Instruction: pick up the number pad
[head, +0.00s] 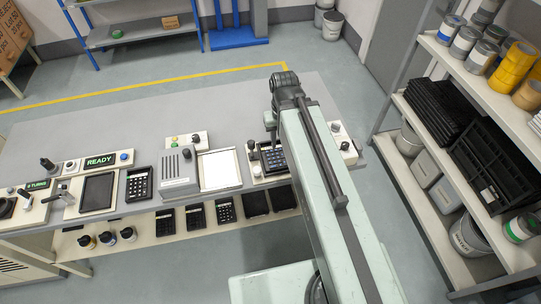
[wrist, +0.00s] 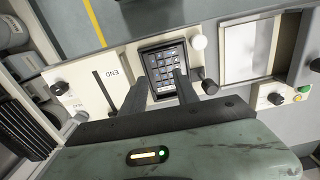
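A dark number pad (wrist: 163,65) with rows of grey-blue keys lies in a pale fixture on the bench. It also shows in the head view (head: 274,161), partly hidden by my arm. My gripper (wrist: 160,77) is over the near part of the pad. Its two dark fingers are apart, one near each side of the pad, with keys showing between them. No grip on the pad shows, and whether the fingertips touch it I cannot tell. In the head view the gripper end (head: 272,136) is mostly hidden behind my arm.
Knobs stand close to the pad: a white one (wrist: 198,42) and a dark one (wrist: 210,87). A framed white plate (head: 219,169) and another keypad (head: 139,184) lie farther left. Several pads rest on the lower shelf (head: 181,228).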

